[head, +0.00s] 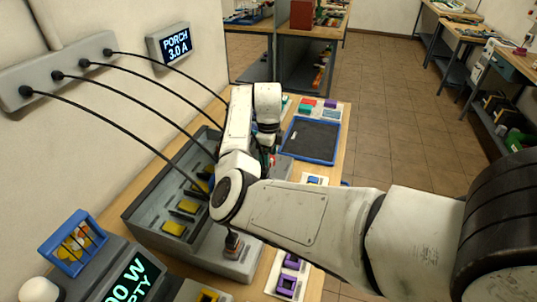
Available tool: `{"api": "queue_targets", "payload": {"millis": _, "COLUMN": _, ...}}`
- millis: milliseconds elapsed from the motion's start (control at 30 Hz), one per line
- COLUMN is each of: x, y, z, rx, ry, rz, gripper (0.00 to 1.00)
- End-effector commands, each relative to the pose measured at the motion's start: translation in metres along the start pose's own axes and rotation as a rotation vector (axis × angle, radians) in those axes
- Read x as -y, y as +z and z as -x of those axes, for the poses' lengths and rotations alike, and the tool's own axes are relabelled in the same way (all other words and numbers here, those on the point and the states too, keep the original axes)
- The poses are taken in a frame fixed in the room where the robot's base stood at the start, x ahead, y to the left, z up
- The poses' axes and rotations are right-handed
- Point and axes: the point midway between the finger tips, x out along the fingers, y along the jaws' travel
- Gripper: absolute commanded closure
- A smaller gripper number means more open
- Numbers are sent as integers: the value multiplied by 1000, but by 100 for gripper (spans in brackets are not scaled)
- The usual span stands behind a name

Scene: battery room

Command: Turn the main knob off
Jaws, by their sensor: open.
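My gripper (267,148) points down over the bench, beyond my elbow. It is small here and its fingertips are largely hidden by my arm, so I cannot see whether it touches anything. A dark, upright knob-like part (233,244) stands on the front of the grey unit (205,255), close below my elbow and apart from my gripper. I cannot tell for certain that it is the main knob, nor read its setting. The grey unit holds several yellow parts (187,206) in its open bays.
Black cables run from the wall strip (75,70) towards the unit. A wall display (176,47) reads "PORCH 3.0 A". A blue-rimmed tray (284,147) lies behind. A blue rack (50,252) and another display (130,280) stand front left. Floor to the right (390,110) is clear.

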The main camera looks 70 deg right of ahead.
Motion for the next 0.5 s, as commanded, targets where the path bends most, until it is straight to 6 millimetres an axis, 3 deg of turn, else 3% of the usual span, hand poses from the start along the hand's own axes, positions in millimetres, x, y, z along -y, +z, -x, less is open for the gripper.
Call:
{"api": "queue_targets", "payload": {"millis": 267, "x": 0, "y": 0, "z": -2, "rx": 0, "ry": 0, "rz": 0, "gripper": 25}}
{"api": "queue_targets", "payload": {"millis": 500, "x": 0, "y": 0, "z": -2, "rx": 0, "ry": 0, "rz": 0, "gripper": 46}}
